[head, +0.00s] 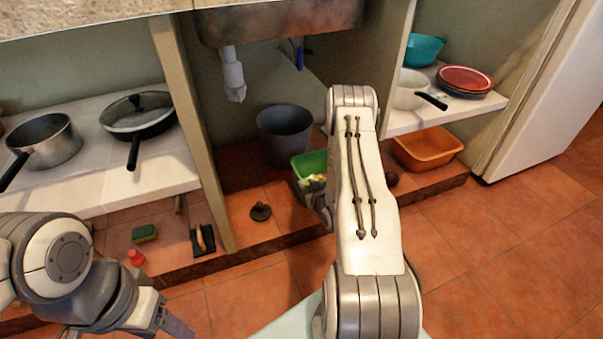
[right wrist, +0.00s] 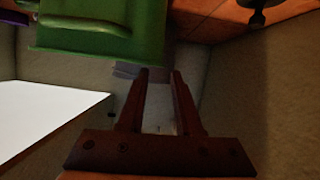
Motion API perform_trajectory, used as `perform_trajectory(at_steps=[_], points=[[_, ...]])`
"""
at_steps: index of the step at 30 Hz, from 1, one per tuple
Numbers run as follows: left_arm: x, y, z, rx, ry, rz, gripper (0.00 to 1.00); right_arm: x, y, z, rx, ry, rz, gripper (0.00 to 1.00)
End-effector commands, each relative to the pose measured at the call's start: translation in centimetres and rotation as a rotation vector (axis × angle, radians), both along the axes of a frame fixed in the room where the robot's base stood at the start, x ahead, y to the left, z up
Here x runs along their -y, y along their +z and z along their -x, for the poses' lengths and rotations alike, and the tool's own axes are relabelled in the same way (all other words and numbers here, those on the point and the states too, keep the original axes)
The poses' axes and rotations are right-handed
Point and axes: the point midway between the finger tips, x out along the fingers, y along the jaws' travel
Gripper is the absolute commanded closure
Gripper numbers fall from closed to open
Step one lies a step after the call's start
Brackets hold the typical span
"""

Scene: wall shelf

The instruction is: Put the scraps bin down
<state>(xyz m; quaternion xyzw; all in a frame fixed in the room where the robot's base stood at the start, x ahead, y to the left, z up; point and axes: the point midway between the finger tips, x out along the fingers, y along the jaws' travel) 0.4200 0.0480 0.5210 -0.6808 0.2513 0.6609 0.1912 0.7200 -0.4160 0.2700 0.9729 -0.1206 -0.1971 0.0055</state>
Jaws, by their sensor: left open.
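The scraps bin (head: 308,163) is a small green tub with pale and yellow scraps inside. It is under the sink, in front of the grey bucket, and partly hidden by my right arm. My right gripper (head: 318,200) is at its near side, mostly hidden in the head view. In the right wrist view, the green bin (right wrist: 100,42) fills the upper left. The fingers (right wrist: 161,75) stand slightly apart with their tips at its edge. I cannot tell whether the bin's base touches the floor. My left gripper (head: 165,322) is open and empty at the lower left.
A grey bucket (head: 285,135) stands behind the bin. A dark round stopper (head: 261,212) lies on the tiles to the left. An orange tub (head: 428,148) sits to the right. The sink pipe (head: 232,75) hangs above. Cabinet partitions (head: 190,120) bound the bay.

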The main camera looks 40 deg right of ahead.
Motion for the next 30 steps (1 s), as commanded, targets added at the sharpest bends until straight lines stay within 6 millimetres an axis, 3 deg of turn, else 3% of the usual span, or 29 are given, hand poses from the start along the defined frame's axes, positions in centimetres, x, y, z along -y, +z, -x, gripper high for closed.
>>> perform_trajectory(at_steps=[3, 9, 26, 30], points=[[0.0, 1.2, 0.0, 0.000, 0.000, 0.000, 0.40, -0.4, 0.9, 1.8, -0.002, -0.001, -0.002, 0.66], [0.0, 1.6, 0.0, 0.000, 0.000, 0.000, 0.40, -0.8, 1.3, 3.0, -0.001, 0.000, -0.001, 0.66], [0.0, 1.5, 0.0, 0.000, 0.000, 0.000, 0.40, -0.9, 1.3, 3.0, -0.001, 0.002, 0.000, 0.66], [0.0, 1.5, 0.0, 0.000, 0.000, 0.000, 0.40, -1.6, 2.4, 1.9, -0.045, 0.026, 0.001, 0.66]])
